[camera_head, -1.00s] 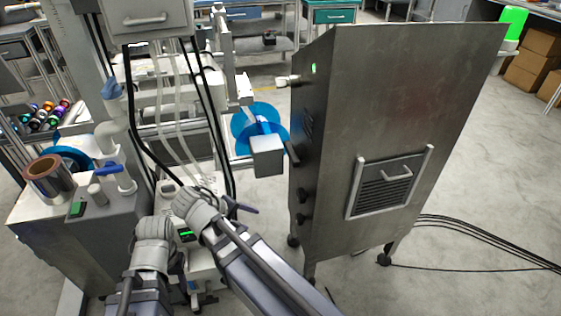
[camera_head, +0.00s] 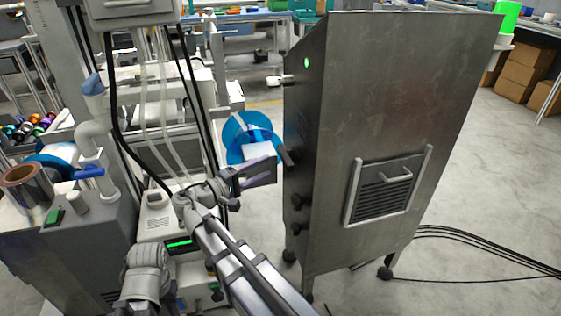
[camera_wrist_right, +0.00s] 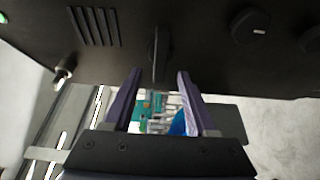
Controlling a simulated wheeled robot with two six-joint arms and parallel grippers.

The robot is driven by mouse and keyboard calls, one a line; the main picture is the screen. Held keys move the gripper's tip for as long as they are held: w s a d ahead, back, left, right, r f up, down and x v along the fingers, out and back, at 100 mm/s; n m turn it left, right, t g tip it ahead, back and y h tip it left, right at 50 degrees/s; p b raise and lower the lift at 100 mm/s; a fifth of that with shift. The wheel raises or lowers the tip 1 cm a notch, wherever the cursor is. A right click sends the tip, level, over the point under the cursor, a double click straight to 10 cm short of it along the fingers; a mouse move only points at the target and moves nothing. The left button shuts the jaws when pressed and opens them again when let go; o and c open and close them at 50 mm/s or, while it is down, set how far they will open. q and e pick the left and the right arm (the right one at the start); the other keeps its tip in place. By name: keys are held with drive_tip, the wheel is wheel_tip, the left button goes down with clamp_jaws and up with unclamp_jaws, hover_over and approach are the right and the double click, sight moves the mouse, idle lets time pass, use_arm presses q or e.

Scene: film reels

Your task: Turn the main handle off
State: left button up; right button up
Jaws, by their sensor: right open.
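The main handle appears to be the black handle (camera_head: 287,157) on the narrow control face of the tall metal cabinet (camera_head: 385,110). In the right wrist view this dark handle (camera_wrist_right: 156,52) stands out from the black panel, in line with the gap between my fingers. My right gripper (camera_head: 262,174) is open and points at it from the left in the head view. The fingertips (camera_wrist_right: 157,76) lie close on either side of the handle's near end; I cannot tell whether they touch. My left arm shows low at the left, but its gripper is out of view.
Black knobs (camera_wrist_right: 250,25) sit right of the handle in the wrist view. A white fitting (camera_wrist_right: 62,76) sticks out at the left. A blue reel (camera_head: 243,135) stands behind my right gripper. Black hoses hang by the machine at left. The floor right of the cabinet is mostly clear.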

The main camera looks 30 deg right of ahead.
sight(282, 159)
drive_tip(key=d, duration=0.4)
drive_tip(key=w+d, duration=0.1)
drive_tip(key=d, duration=0.2)
clamp_jaws()
idle(0.4)
